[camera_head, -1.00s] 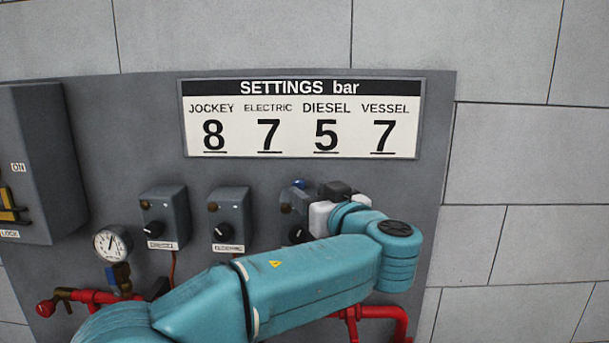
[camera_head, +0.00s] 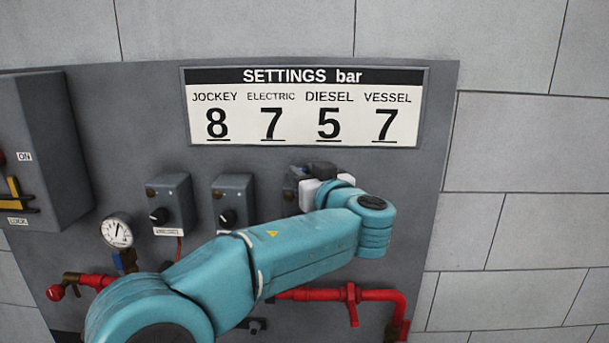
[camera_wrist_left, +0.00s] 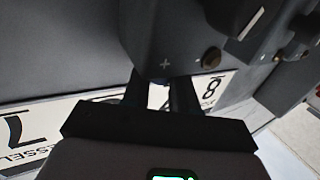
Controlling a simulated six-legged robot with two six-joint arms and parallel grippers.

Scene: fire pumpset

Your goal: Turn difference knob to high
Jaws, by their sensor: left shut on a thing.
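My left gripper (camera_head: 312,178) is at the third dark switch box (camera_head: 291,197) on the grey panel, under the settings sign. The gripper and its wrist cover most of that box in the head view. The grip itself is dark, and which setting the knob is at cannot be read. My right gripper is not in view.
Two similar switch boxes with black knobs, the left one (camera_head: 168,200) and the middle one (camera_head: 233,195), stand left of the gripper. The settings sign (camera_head: 305,105) is above. A pressure gauge (camera_head: 117,232) and red pipes (camera_head: 378,296) are lower on the panel.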

